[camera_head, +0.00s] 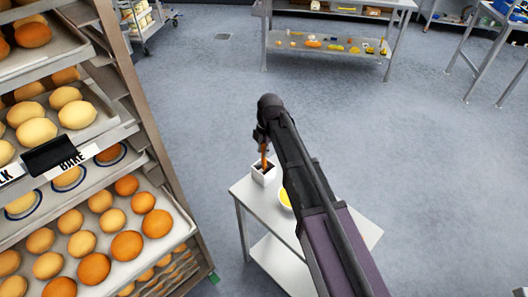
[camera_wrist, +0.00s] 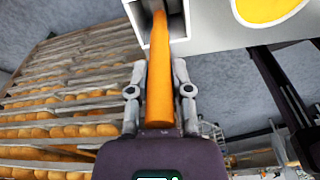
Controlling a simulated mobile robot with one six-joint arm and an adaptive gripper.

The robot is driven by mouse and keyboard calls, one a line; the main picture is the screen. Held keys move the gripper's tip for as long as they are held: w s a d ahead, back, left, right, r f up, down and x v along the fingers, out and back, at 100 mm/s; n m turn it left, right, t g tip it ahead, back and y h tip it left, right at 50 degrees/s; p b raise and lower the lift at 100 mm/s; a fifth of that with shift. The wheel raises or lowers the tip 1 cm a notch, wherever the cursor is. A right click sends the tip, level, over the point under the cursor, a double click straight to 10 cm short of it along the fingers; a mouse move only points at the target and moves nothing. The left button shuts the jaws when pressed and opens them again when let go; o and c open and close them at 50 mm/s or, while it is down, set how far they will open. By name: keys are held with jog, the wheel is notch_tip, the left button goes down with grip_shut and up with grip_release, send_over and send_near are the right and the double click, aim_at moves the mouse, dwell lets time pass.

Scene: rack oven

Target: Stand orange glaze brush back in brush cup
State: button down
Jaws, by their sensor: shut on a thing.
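The orange glaze brush (camera_head: 264,155) is held upright by my gripper (camera_head: 262,137) in the head view. Its lower end is at the opening of the white square brush cup (camera_head: 258,179), which stands on a small white table (camera_head: 240,191). In the wrist view, the orange handle (camera_wrist: 159,75) runs between the two fingers of my gripper (camera_wrist: 160,85), and its far end reaches into the open cup (camera_wrist: 143,34). The brush's tip is hidden inside the cup. I cannot tell whether it touches the bottom.
A yellow bowl (camera_head: 285,198) is beside the cup on the table, partly hidden by my arm. A tall bread rack (camera_head: 150,110) with several loaded trays stands at the left. A metal bench (camera_head: 330,53) stands at the back.

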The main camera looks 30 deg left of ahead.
jog(key=shift+f, duration=0.15)
jog(key=c, duration=0.5)
grip_release()
jog(key=shift+c, duration=0.2)
notch_tip(320, 180, up, 12)
jog(key=w+p, duration=0.1)
jog(key=p, duration=1.1)
jog(key=shift+w+d, duration=0.2)
jog(key=shift+d, duration=0.2)
jog(key=shift+d, duration=0.15)
